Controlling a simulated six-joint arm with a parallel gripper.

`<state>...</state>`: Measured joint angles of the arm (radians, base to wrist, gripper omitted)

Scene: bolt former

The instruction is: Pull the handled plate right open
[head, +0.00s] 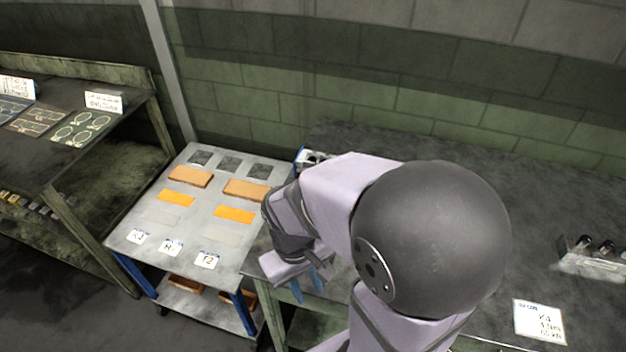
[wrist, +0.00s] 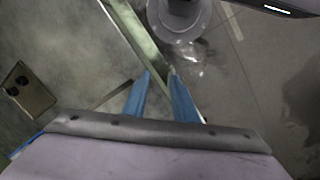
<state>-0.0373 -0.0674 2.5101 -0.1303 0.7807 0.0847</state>
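No handled plate can be made out for sure in either view; my arm covers the middle of the head view. My gripper (head: 307,291) points down near the front left edge of the dark workbench (head: 545,195). Its two blue fingers also show in the wrist view (wrist: 160,74). They stand apart with a narrow gap, and nothing is seen between them. Beyond the fingertips lie the bench's green edge (wrist: 130,28) and the floor. A blue and white object (head: 312,157) at the back left of the bench is partly hidden by my arm.
A grey trolley top (head: 150,218) with orange and brown blocks and white labels stands left of the bench. A shelf (head: 50,165) stands farther left. A label card (head: 539,321) and a metal holder (head: 592,262) lie on the bench at right. A brownish piece (wrist: 28,92) shows at the wrist view's left.

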